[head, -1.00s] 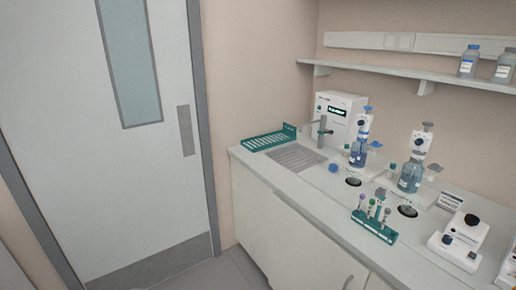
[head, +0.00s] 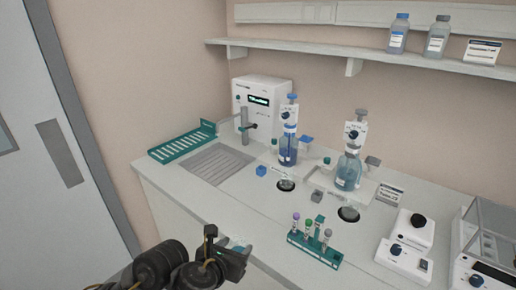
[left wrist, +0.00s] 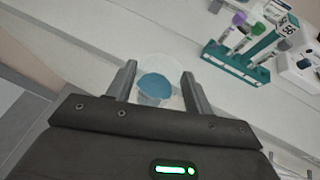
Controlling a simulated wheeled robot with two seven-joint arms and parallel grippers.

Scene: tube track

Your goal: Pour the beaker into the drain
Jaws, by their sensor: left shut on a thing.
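My left gripper (head: 238,254) is low in the head view, at the front edge of the counter. In the left wrist view its two fingers (left wrist: 157,85) are shut on a clear beaker (left wrist: 155,67) with blue liquid in it. In the head view only a small bluish part of the beaker (head: 240,246) shows by the gripper. The drain is a grey ribbed grate (head: 217,163) set in the counter at the left, under a tap (head: 246,138). It lies beyond my gripper and to its left. My right gripper does not show.
A teal rack (head: 183,142) lies left of the drain. A white box unit (head: 262,105) stands behind it. Two dispenser bottles (head: 288,148) (head: 347,170) stand right of the drain. A teal tube rack (head: 315,248) is right of my gripper. The counter front left is clear.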

